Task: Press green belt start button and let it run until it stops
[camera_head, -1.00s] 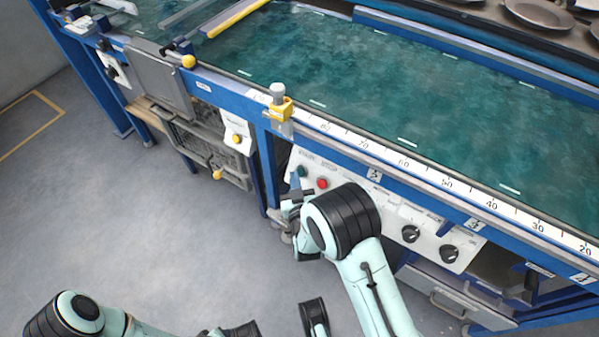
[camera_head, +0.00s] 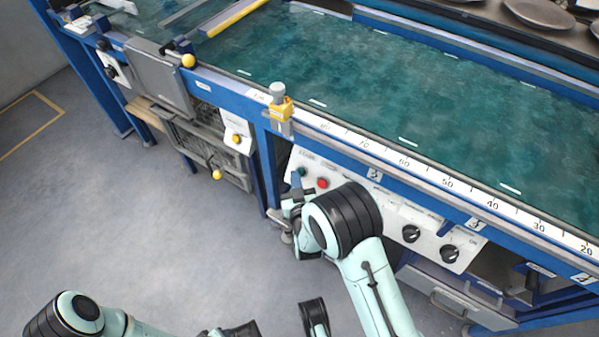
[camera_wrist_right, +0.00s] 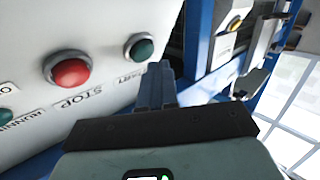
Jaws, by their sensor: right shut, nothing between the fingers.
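The green start button (camera_head: 302,172) is at the upper left of the white control panel, beside the red stop button (camera_head: 322,183). In the right wrist view the green button (camera_wrist_right: 141,47) stands to the right of the red one (camera_wrist_right: 70,70). My right gripper (camera_head: 296,180) is shut and empty, its tips close to the green button. In the wrist view the fingertips (camera_wrist_right: 158,72) are just beside the button's lower right edge; I cannot tell whether they touch it. My left gripper does not show clearly.
The green belt (camera_head: 330,75) runs above the panel, behind a blue frame with a number scale (camera_head: 447,183). Black knobs (camera_head: 411,233) are at the panel's right. A yellow clamp (camera_head: 281,108) stands on the frame edge. The floor (camera_head: 150,220) at left is clear.

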